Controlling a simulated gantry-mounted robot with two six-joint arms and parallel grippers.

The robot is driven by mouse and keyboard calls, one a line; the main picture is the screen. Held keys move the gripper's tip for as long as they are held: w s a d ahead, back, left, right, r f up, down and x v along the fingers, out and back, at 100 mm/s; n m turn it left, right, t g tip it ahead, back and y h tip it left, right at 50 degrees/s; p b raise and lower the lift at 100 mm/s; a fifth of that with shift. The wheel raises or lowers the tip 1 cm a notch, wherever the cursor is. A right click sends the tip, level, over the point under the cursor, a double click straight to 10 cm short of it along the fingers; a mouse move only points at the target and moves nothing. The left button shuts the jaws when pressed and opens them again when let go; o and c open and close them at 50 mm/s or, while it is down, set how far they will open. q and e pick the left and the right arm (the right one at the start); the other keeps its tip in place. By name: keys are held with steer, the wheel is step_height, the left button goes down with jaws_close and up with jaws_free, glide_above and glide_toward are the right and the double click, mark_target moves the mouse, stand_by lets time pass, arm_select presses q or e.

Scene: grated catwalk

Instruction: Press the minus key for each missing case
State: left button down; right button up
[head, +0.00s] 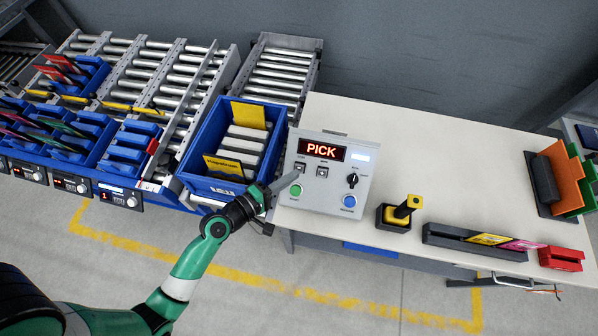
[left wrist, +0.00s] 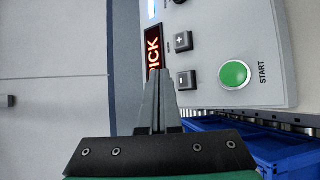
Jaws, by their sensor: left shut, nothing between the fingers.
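The control box (head: 325,190) stands at the left end of the table, its red display (head: 321,150) reading PICK. Two grey keys sit below the display. The minus key (head: 300,167) is the left one and the plus key (head: 322,172) the right one. The left wrist view shows the minus key (left wrist: 187,79) and plus key (left wrist: 183,41) sideways. My left gripper (head: 295,175) is shut and empty, its tips close by the minus key; contact cannot be told. A blue tote (head: 185,165) left of the box holds several pale cases and yellow cards. My right gripper is out of view.
The box also has a green START button (head: 295,191), a black knob (head: 352,180) and a blue button (head: 349,201). A yellow-handled tool (head: 405,208) stands right of it. Roller conveyors (head: 280,75) lie behind the tote. The table's middle (head: 430,150) is clear.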

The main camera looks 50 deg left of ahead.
mark_target(301, 168)
arm_select(q)
steer(key=shift+w+a+f+b, duration=0.35)
steer(key=shift+w+f+b, duration=0.1)
steer(key=shift+f, duration=0.2)
steer(key=shift+w+a+f+b, duration=0.3)
steer(key=shift+w+f+b, duration=0.15)
steer(key=shift+f, duration=0.15)
steer(key=shift+w+a, duration=0.15)
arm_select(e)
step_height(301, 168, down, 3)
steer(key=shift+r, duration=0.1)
arm_select(q)
steer(key=shift+f, duration=0.15)
stand_by(0.6)
steer(key=shift+w+a+f+b, duration=0.15)
steer(key=shift+w+f+b, duration=0.1)
steer(key=shift+b, duration=0.15)
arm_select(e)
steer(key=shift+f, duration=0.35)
